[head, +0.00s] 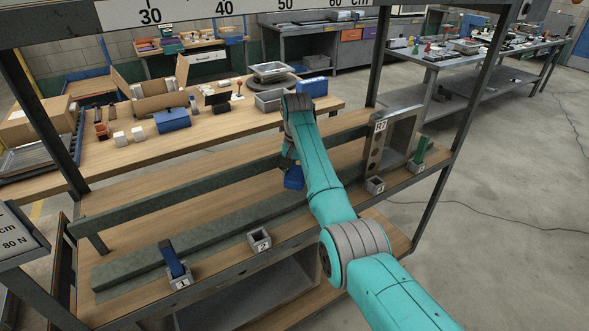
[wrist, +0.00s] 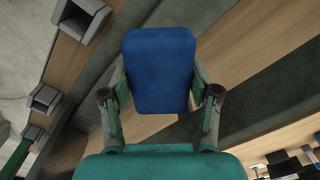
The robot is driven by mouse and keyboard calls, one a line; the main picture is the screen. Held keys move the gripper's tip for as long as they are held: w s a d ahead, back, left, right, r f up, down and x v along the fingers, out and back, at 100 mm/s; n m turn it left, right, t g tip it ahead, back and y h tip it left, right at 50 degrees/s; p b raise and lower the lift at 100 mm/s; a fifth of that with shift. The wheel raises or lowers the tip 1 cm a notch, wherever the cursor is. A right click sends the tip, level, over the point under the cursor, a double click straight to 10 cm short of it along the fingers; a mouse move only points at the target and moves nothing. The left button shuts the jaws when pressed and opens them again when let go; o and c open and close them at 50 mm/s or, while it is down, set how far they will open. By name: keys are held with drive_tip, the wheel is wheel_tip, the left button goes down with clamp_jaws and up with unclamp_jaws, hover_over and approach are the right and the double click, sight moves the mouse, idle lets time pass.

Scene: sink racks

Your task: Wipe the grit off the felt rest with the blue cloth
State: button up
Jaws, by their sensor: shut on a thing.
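My gripper (head: 291,160) is shut on a blue cloth (head: 294,178), which looks like a thick folded pad. In the wrist view the cloth (wrist: 160,68) sits between the two fingers of my gripper (wrist: 160,92). The felt rest appears to be the long grey-green strip (head: 205,233) lying along the shelf. The cloth is near its far right part in the head view; I cannot tell whether they touch. My arm hides part of the strip's right end. No grit can be made out at this size.
Several small grey sockets line the shelf's front: one with a dark blue item (head: 170,260), an empty one marked 2 (head: 260,240), and one with a green item (head: 419,152). A raised green rail (head: 190,190) runs behind. A grey R7 panel (head: 394,140) and rack posts flank the shelf.

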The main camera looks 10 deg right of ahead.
drive_tip(key=shift+r, duration=1.25)
drive_tip(key=shift+s, duration=0.15)
